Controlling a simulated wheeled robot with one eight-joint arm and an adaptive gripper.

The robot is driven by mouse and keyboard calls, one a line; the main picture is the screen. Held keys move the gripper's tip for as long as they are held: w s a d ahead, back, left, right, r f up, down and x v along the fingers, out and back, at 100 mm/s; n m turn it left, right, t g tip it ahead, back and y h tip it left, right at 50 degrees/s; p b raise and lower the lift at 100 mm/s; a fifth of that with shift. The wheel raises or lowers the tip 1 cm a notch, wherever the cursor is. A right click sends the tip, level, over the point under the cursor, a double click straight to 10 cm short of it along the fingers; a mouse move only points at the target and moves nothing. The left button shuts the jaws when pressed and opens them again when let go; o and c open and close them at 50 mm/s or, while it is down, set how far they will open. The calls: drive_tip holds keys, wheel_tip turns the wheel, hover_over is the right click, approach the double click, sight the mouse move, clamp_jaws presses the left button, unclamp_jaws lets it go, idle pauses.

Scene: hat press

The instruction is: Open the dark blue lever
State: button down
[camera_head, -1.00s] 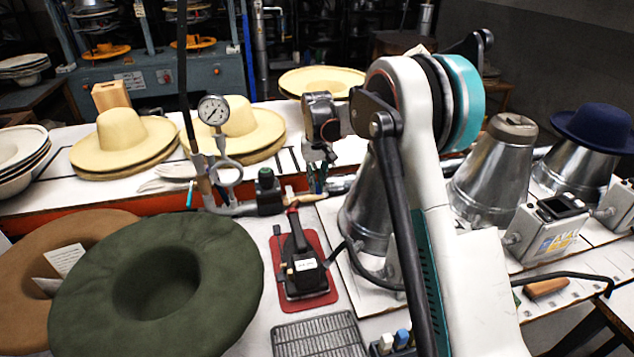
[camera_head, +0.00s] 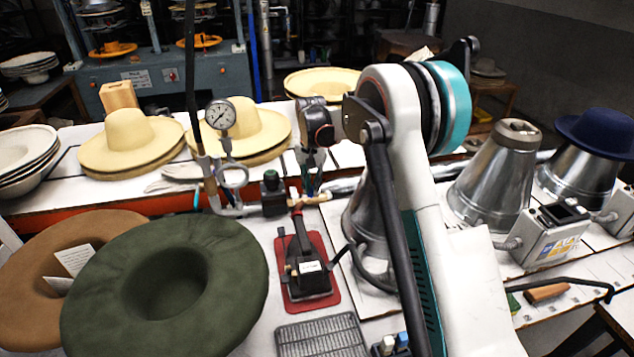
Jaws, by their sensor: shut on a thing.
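My gripper (camera_head: 311,172) points down over the pipe fittings at the back edge of the work table, small in the head view. Its fingers are shut on a slim dark blue piece, the dark blue lever (camera_head: 317,184), which shows only as a narrow strip at the fingertips. The lever stands roughly upright above the pipe line, right of the green-topped valve (camera_head: 271,190). The fingers hide much of it, and its exact angle is hard to tell.
A pressure gauge (camera_head: 221,115) on a thin pipe stands left of my gripper. A black iron (camera_head: 308,270) rests on a red mat below. A green hat (camera_head: 235,285) fills the front left. Metal cones (camera_head: 497,178) stand at right.

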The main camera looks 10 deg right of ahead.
drive_tip(key=w+a+m+p, duration=0.3)
drive_tip(key=w+m, duration=0.2)
drive_tip(key=m, duration=0.7)
drive_tip(key=shift+w+a+m, duration=0.15)
drive_tip(key=shift+w+m, duration=0.05)
drive_tip(key=shift+m, duration=0.1)
drive_tip(key=shift+w, duration=0.1)
idle(0.3)
drive_tip(key=c, duration=1.6)
unclamp_jaws()
drive_tip(key=shift+o, duration=0.2)
drive_tip(key=shift+r, duration=0.1)
wheel_tip(320, 180, up, 12)
